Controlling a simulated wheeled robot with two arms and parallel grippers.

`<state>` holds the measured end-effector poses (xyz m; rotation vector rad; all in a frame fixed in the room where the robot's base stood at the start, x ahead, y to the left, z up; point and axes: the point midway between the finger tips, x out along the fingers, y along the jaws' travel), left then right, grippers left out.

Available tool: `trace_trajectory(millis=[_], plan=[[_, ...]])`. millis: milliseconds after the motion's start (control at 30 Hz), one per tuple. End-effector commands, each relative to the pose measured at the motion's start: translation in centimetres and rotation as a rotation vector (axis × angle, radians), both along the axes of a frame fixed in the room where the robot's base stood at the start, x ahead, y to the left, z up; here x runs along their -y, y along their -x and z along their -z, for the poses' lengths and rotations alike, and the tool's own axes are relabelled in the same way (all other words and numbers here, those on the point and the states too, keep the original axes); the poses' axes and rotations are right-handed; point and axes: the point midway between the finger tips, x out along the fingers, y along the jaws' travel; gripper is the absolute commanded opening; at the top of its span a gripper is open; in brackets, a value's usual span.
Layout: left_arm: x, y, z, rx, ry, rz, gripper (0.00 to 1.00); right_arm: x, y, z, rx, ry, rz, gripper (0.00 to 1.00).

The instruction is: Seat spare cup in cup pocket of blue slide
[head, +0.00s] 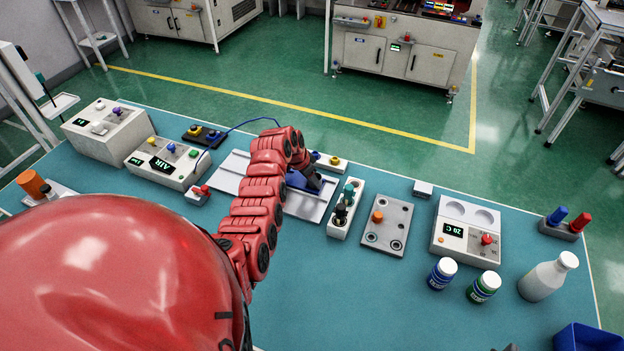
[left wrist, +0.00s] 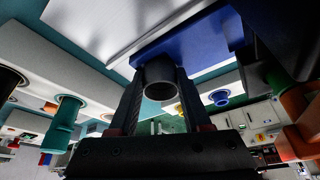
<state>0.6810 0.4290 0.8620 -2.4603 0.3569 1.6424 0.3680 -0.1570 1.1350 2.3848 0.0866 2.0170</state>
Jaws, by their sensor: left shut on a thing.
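My left gripper (head: 312,184) is over the right part of the white tray-like plate, beside the blue slide (head: 296,179). In the left wrist view the two dark fingers (left wrist: 160,92) are shut on a dark grey round cup (left wrist: 160,78), taken to be the spare cup. The blue slide (left wrist: 190,42) shows right behind the cup there. I cannot tell whether cup and slide touch. The cup pocket is not discernible. My red left arm covers part of the slide and plate in the head view. My right gripper is not in view.
A white rack (head: 336,231) with teal and dark cups stands close right of the gripper. A grey plate (head: 382,246) with an orange knob is farther right. The white plate (head: 304,208) lies under my arm.

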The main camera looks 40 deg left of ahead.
Motion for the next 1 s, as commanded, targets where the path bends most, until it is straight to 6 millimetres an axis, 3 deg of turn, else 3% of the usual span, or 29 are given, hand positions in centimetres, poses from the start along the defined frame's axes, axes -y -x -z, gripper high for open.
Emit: trace_trajectory(millis=[367, 400, 567, 600, 767, 867, 1000], plan=[[0.01, -0.01, 0.24, 0.0, 0.0, 0.0, 0.0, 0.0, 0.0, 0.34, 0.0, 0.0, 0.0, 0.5], [0.01, 0.0, 0.22, 0.0, 0.0, 0.0, 0.5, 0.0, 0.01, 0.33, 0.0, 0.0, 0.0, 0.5], [0.01, 0.01, 0.2, 0.0, 0.0, 0.0, 0.79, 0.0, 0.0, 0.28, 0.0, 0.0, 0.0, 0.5], [0.01, 0.01, 0.2, 0.0, 0.0, 0.0, 0.83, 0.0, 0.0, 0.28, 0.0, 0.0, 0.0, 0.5], [0.02, 0.02, 0.21, 0.0, 0.001, 0.0, 0.83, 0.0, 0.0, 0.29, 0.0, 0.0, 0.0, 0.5], [0.03, 0.01, 0.22, -0.001, 0.001, 0.0, 1.0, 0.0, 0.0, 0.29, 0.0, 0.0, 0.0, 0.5], [0.02, 0.02, 0.21, -0.001, 0.001, 0.0, 1.0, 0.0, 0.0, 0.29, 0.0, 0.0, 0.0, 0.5]])
